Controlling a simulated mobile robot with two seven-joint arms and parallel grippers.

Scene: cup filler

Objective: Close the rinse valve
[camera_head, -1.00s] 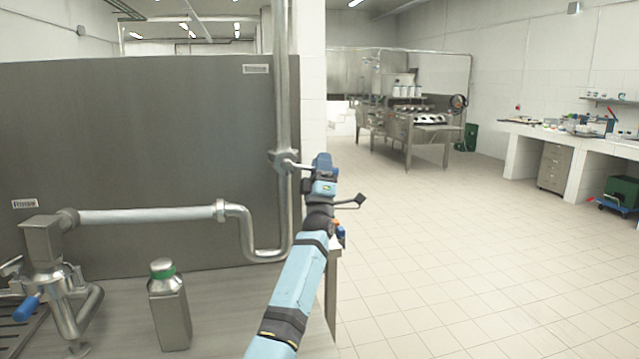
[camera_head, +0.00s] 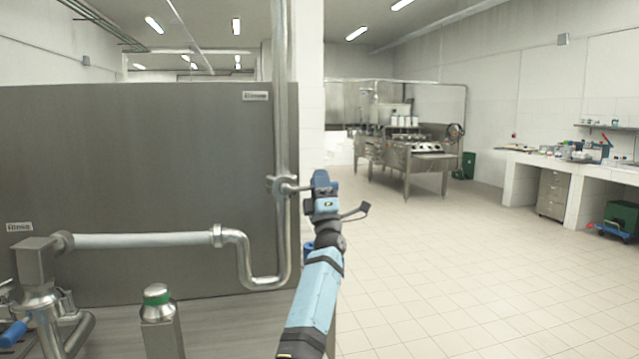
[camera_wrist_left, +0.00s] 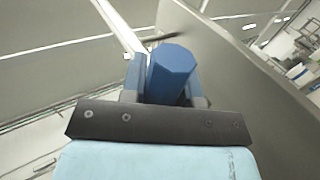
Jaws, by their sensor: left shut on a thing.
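The rinse valve (camera_head: 280,187) sits on the vertical steel pipe in front of the grey panel, and its stem sticks out to the right. My left gripper (camera_head: 320,184) is at the end of that stem, shut on the blue valve handle. In the left wrist view the blue faceted handle (camera_wrist_left: 172,72) sits between the fingers of my left gripper (camera_wrist_left: 165,85). The head view shows only a little of the handle behind the gripper. My right gripper is out of view.
A bent pipe (camera_head: 145,239) runs left from the vertical pipe. A steel bottle with a green band (camera_head: 160,325) stands on the counter below. A filling machine (camera_head: 405,150) stands far back. The tiled floor (camera_head: 460,270) to the right is clear.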

